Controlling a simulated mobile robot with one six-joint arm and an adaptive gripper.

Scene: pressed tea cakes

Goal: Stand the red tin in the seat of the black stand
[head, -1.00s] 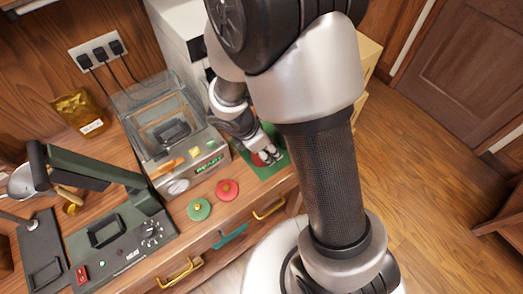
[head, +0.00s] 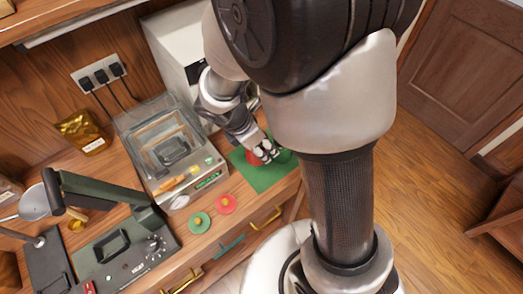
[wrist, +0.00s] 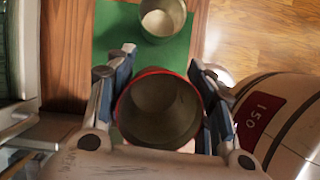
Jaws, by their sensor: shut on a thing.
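The red tin (wrist: 160,110), open at the top with a red rim, is between the two fingers of my gripper (wrist: 162,95) in the wrist view. The fingers are shut on its sides. In the head view my gripper (head: 266,152) holds the red tin (head: 253,156) over the green mat; whether it touches the mat I cannot tell. A dark flat base (head: 42,262) with a post at the far left may be the black stand, but its seat is not clear to me.
The green mat (head: 268,180) bears a second, greenish open tin (wrist: 163,18). A red lid (head: 226,204) and a green lid (head: 199,222) lie near the counter's front edge. A clear-lidded machine (head: 172,148) and a green sealer (head: 125,262) stand to the left.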

